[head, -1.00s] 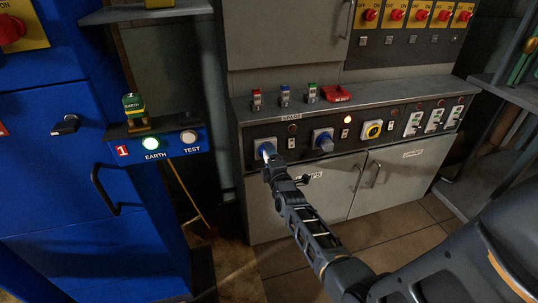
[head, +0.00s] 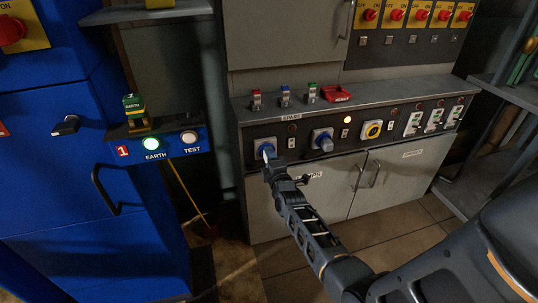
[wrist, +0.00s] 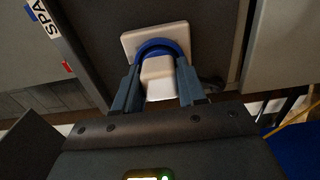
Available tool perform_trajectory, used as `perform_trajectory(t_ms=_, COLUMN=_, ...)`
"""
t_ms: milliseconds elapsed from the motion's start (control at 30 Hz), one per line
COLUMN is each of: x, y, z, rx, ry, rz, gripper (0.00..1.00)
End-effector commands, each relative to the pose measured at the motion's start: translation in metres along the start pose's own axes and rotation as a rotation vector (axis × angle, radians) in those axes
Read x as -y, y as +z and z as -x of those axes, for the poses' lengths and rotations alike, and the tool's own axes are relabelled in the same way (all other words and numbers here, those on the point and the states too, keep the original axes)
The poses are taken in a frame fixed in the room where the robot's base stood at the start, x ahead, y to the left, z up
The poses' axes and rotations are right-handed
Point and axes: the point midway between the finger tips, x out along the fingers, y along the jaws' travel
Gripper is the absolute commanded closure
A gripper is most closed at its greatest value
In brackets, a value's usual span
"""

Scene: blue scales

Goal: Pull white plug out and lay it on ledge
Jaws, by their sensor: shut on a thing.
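The white plug (wrist: 158,75) sits between the fingers of my gripper (wrist: 157,92) in the wrist view. Its far end is at a blue round socket ring (wrist: 158,46) on a pale square plate (wrist: 130,42); I cannot tell how deep it sits. In the head view my gripper (head: 268,160) is at the left socket of the dark front panel, shut on the plug, which is mostly hidden. The grey ledge (head: 385,98) runs above that panel.
Several small switches and a red item (head: 336,94) stand on the ledge. Grey cupboard doors (head: 390,178) lie below. A blue cabinet (head: 60,190) stands left.

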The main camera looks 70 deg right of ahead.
Motion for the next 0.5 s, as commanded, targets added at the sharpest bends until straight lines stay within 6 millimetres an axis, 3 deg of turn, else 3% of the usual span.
perform_trajectory(t_ms=100, x=0.0, y=0.0002, z=-0.0001, rx=0.0, ry=0.0, rz=0.0, gripper=1.0)
perform_trajectory(t_ms=500, x=-0.0011, y=0.0001, z=0.0077, rx=0.0, ry=0.0, rz=0.0, gripper=1.0)
